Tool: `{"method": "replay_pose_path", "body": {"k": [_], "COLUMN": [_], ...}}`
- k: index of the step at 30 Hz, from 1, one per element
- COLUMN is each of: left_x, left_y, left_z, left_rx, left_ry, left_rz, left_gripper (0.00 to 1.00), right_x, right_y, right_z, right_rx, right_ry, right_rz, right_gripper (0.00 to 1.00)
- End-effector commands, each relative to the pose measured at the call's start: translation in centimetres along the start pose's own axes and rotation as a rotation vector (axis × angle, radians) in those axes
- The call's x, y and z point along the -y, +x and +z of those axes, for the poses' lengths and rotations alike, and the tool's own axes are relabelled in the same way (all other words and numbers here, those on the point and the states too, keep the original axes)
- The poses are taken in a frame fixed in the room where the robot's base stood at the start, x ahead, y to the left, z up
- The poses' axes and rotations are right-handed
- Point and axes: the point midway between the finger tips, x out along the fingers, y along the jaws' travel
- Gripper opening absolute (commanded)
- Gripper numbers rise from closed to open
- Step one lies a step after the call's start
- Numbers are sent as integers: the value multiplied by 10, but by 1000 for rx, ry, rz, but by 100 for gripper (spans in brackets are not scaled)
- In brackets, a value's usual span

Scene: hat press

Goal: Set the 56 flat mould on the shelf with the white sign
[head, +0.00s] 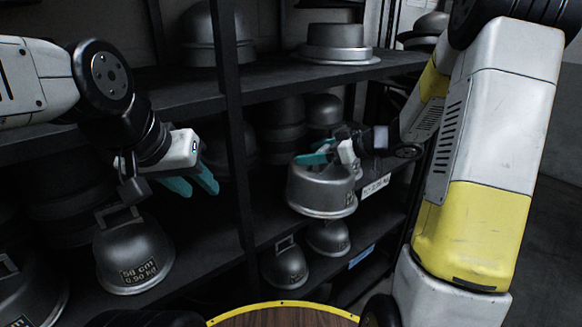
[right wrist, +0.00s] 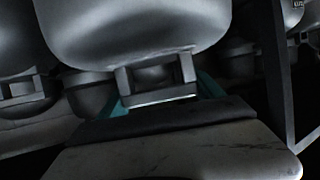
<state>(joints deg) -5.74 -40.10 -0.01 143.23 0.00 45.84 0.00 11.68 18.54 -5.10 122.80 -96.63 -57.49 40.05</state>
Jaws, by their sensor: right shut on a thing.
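A grey metal mould (head: 318,190) with a flat top and a handle is in front of the middle shelf at the centre of the head view. No number is readable on it. My right gripper (head: 332,154) is shut on its handle from above; in the right wrist view the handle (right wrist: 158,94) sits between the teal fingers. The white sign (head: 376,186) is on the middle shelf's front edge, just right of the mould. The mould's lower rim overlaps that edge; I cannot tell whether it touches. My left gripper (head: 190,184) is empty, its teal fingers apart, at the left.
Dark moulds (head: 282,125) stand further back on the middle shelf. A round mould marked 58 cm (head: 132,252) stands at lower left. Two small moulds (head: 328,238) and a blue sign (head: 361,257) are below. A dark upright post (head: 236,130) divides the rack. A flat-brimmed mould (head: 335,45) is on the upper shelf.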

Motion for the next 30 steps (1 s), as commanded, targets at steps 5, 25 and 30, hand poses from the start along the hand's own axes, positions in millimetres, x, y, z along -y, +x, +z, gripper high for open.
{"method": "replay_pose_path", "body": {"k": [5,25,30], "left_x": [0,0,0], "left_y": [0,0,0], "left_z": [0,0,0], "left_rx": [0,0,0], "left_ry": [0,0,0], "left_rz": [0,0,0], "left_gripper": [36,36,36], "right_x": [-6,-28,-29], "right_y": [30,128,132], "right_z": [-12,-43,-44], "right_rx": [-6,-6,-6], "right_ry": [-5,-3,-3], "right_rz": [-3,-1,-1], "right_gripper": [4,4,4]}}
